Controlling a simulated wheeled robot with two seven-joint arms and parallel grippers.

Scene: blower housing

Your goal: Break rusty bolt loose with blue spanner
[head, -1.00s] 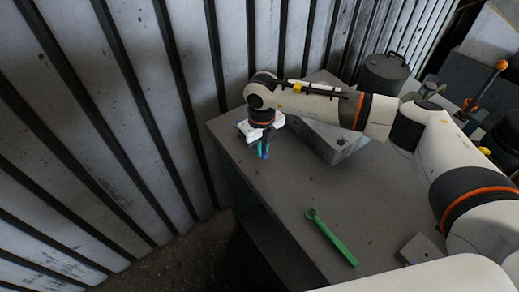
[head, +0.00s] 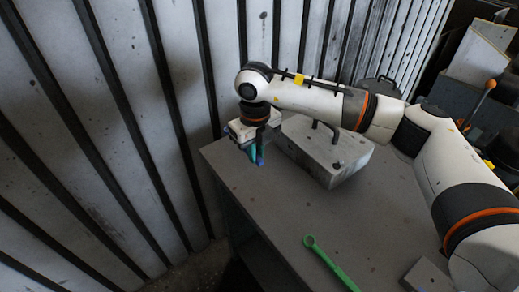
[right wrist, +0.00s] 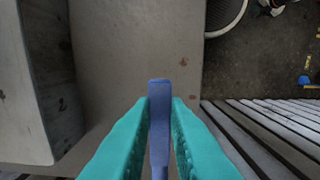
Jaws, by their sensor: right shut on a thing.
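The blue spanner (right wrist: 159,125) is held between the teal fingers of my right gripper (right wrist: 158,110). In the right wrist view it stands narrow and lengthwise, its end pointing up the picture. In the head view my right gripper (head: 256,156) is over the far left corner of the bench, left of the grey housing block (head: 325,152), with a little blue showing below its fingers. The rusty bolt cannot be made out; small rust-coloured spots show on the bench in the wrist view. My left gripper is not in view.
A green spanner (head: 330,264) lies on the bench (head: 270,205) near its front. A small grey block (head: 425,275) is at the lower right. A lidded drum (head: 378,88) stands behind the housing. A corrugated wall (head: 120,130) runs along the left and back.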

